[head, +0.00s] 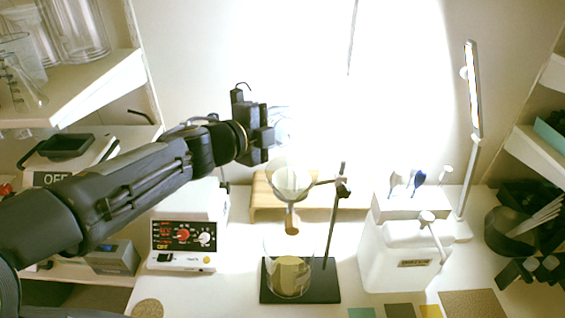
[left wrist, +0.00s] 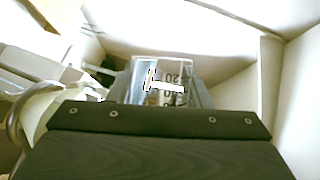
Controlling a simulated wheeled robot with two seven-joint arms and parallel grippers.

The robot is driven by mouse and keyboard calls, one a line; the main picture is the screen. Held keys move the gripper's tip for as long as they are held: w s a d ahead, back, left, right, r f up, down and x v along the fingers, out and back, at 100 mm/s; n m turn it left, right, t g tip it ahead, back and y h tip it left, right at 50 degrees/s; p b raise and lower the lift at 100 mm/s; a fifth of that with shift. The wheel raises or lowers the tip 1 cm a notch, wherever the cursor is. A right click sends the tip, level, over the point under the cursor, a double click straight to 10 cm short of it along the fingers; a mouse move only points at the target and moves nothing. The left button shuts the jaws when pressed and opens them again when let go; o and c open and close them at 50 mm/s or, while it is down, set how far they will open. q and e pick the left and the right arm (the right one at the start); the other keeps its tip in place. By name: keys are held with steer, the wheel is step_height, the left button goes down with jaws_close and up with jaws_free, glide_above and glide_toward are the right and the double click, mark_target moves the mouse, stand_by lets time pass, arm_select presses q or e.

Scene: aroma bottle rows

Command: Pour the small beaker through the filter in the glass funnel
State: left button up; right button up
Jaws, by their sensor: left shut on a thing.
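My left gripper (head: 270,133) is raised above the bench, just above and left of the glass funnel. It is shut on the small beaker (left wrist: 167,76), whose printed marks show between the fingers in the left wrist view. In the head view the beaker (head: 282,122) is nearly lost in the glare, so its tilt and contents are hard to tell. The glass funnel (head: 291,198) holds a pale filter (head: 291,179) and sits in a ring on a stand (head: 333,225). Below its stem stands a larger glass beaker (head: 288,277) with yellowish contents. My right gripper is out of view.
A hotplate-like device (head: 183,240) stands left of the stand. A white box with pipettes (head: 400,245) and a lamp (head: 473,95) stand to the right. A wooden rack (head: 262,203) is behind the funnel. Shelves (head: 95,88) flank the bench.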

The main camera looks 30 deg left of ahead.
arm_select(q)
steer(key=shift+s+d+r+m+b, duration=0.2)
steer(key=shift+d+r+m+b, duration=0.1)
steer(key=shift+d+b, duration=0.15)
stand_by(1.8)
steer(key=shift+s+d+r+m+t+y+b, duration=0.1)
steer(key=shift+r+m+t+y+b, duration=0.15)
steer(key=shift+m+b, duration=0.4)
steer(key=shift+d+r+m+t+y+b, duration=0.15)
steer(key=shift+m+t+b, duration=0.2)
steer(key=shift+b, duration=0.45)
stand_by(4.3)
